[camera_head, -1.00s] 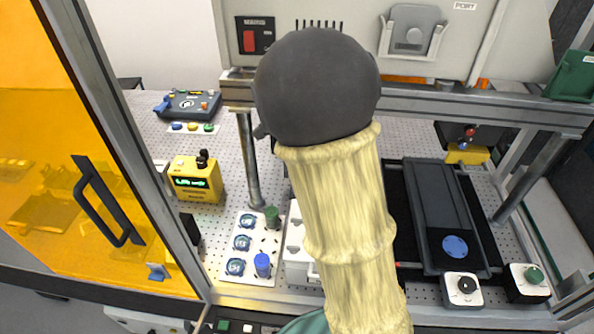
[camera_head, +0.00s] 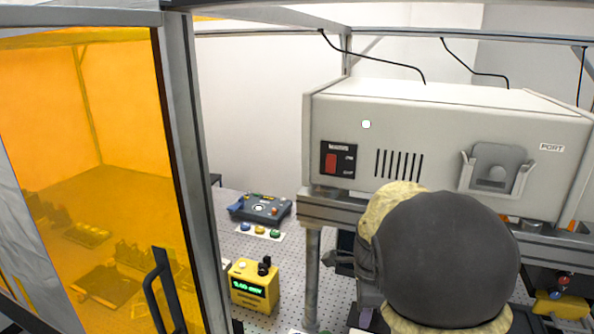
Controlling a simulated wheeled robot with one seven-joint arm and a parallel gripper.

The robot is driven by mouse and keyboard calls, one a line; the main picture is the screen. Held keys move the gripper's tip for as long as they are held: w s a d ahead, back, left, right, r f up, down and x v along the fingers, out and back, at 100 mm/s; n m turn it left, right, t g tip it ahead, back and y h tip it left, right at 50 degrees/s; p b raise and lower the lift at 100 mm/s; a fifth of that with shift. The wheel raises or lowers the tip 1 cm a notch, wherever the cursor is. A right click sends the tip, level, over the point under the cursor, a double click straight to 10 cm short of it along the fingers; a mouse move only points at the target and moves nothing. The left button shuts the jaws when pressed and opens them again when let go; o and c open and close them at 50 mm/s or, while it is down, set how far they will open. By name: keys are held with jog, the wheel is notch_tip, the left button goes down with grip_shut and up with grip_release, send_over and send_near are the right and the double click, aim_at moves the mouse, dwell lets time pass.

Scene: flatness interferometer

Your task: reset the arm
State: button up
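My arm rises at the lower right of the head view, with a large dark grey rounded joint (camera_head: 448,258) and cream, cloth-like covering around it. It hides much of the bench behind it. A small dark part sticks out to the left of the joint, near the metal post. I cannot tell whether it belongs to my gripper. No fingertips show clearly, and no held object can be seen.
A beige instrument housing (camera_head: 440,115) with a red switch (camera_head: 331,163) spans the back right. A yellow meter (camera_head: 252,285) and a dark control box (camera_head: 262,208) stand on the perforated bench. An orange panelled door (camera_head: 90,150) is at left.

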jog(key=s+f+n+b, duration=0.1)
jog(key=s+f+n, duration=0.2)
jog(key=n, duration=0.3)
jog(key=s+f+n+t+b, duration=0.1)
jog(key=s+f+n+b, duration=0.1)
jog(key=s+f+n, duration=0.2)
jog(key=s+f+n+t+b, duration=0.1)
jog(key=s+f+n+b, duration=0.1)
jog(key=n, duration=0.5)
jog(key=shift+s+a+f+n, duration=0.15)
jog(key=shift+s+f+n, duration=0.25)
jog(key=shift+s+f, duration=0.3)
jog(key=shift+s+a+f+n+b, duration=0.1)
jog(key=shift+s+f+n+b, duration=0.1)
jog(key=shift+n, duration=0.3)
jog(key=shift+s+f+n+b, duration=0.1)
jog(key=shift+s+n, duration=0.1)
jog(key=shift+n, duration=0.3)
